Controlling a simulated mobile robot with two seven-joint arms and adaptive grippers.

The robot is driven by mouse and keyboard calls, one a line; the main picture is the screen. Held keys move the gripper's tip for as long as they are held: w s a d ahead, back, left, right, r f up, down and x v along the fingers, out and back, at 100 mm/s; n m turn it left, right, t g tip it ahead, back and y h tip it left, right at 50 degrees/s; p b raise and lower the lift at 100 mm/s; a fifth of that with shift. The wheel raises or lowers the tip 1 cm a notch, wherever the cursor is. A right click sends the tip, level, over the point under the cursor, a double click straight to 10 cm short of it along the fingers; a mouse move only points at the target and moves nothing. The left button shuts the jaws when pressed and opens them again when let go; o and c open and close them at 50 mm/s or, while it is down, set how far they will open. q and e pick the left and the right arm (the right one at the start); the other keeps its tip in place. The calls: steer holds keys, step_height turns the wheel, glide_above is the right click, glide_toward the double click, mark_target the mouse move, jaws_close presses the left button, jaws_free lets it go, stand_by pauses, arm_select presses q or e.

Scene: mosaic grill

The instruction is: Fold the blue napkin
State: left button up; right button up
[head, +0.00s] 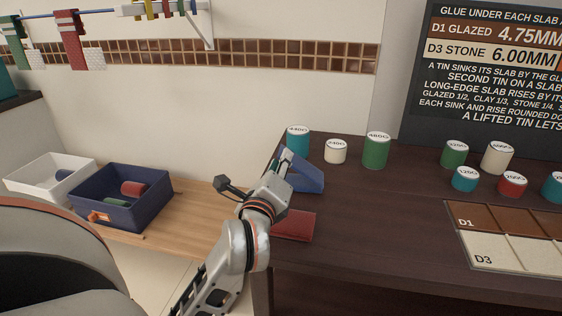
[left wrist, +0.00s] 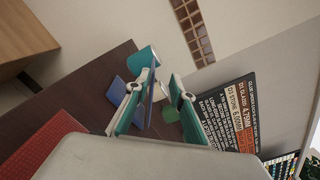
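The blue napkin (head: 308,178) is on the dark counter, with part of it raised in a slanted flap beside my left gripper (head: 283,160). The gripper hides part of it. In the left wrist view, my left gripper's teal fingers (left wrist: 160,88) stand apart. A thin blue edge of the napkin (left wrist: 151,98) shows between them, close to one finger, and more blue (left wrist: 117,91) lies beyond that finger. I see no clear grip on the cloth. My right gripper is not in view.
A red napkin (head: 294,225) lies in front of the blue one. A teal tin (head: 298,138), a cream tin (head: 336,152) and a green tin (head: 376,151) stand close behind. A navy bin (head: 150,213) and a white bin (head: 30,189) are at left. The counter's middle is clear.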

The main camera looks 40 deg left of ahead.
arm_select(q)
steer(key=shift+p+v, duration=1.65)
steer(key=shift+v, duration=2.8)
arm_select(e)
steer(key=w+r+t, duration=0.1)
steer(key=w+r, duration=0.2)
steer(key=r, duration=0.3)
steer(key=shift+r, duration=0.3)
